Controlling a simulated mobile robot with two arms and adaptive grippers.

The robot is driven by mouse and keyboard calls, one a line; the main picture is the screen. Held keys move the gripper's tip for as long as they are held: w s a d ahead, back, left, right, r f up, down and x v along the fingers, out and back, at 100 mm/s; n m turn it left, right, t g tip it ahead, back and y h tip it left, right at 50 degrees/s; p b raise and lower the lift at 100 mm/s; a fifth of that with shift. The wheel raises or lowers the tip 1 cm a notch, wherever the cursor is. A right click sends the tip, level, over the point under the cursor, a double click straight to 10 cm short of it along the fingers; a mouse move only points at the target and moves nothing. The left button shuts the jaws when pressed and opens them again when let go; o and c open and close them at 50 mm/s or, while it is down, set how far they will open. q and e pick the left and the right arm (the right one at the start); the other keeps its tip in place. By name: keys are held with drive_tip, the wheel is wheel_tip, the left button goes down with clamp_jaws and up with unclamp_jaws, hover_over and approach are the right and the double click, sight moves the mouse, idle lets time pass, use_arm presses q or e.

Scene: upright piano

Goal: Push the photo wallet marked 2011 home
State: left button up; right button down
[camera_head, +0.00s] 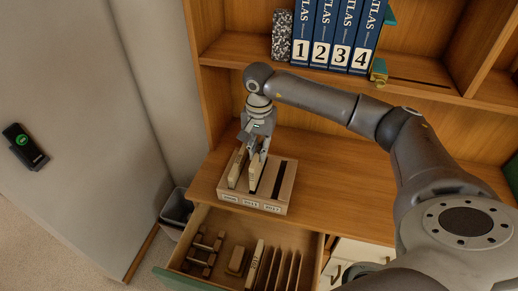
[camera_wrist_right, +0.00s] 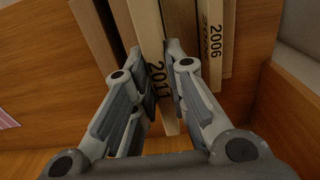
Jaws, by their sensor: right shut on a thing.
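The photo wallet marked 2011 (camera_wrist_right: 148,35) is a pale upright slab between the fingers of my right gripper (camera_wrist_right: 165,85) in the wrist view. In the head view my right gripper (camera_head: 257,146) reaches down from above, shut on this wallet (camera_head: 254,171). The wallet stands over the middle slot of a wooden rack (camera_head: 287,190) with three labels on its front. How deep it sits is hard to tell. Another wallet, marked 2006 in the wrist view (camera_wrist_right: 214,35), stands in the rack's left slot (camera_head: 235,170). The right slot is dark and empty. My left gripper is out of view.
An open drawer (camera_head: 313,245) below holds a wallet marked 2017 (camera_head: 254,262), several thin dividers and wooden pieces. Blue atlas volumes (camera_head: 335,35) stand on the shelf above. The desk top (camera_head: 345,180) right of the rack is clear. A dark bin (camera_head: 176,209) stands left.

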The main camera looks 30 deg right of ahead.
sight(259, 163)
drive_tip(key=shift+f+b, duration=1.6)
drive_tip(key=shift+f, duration=0.1)
drive_tip(key=shift+b, duration=0.55)
idle(1.5)
drive_tip(key=shift+f+b, duration=1.05)
drive_tip(key=shift+f, duration=0.25)
idle(0.5)
drive_tip(key=c, duration=1.4)
unclamp_jaws()
drive_tip(key=shift+o, duration=0.2)
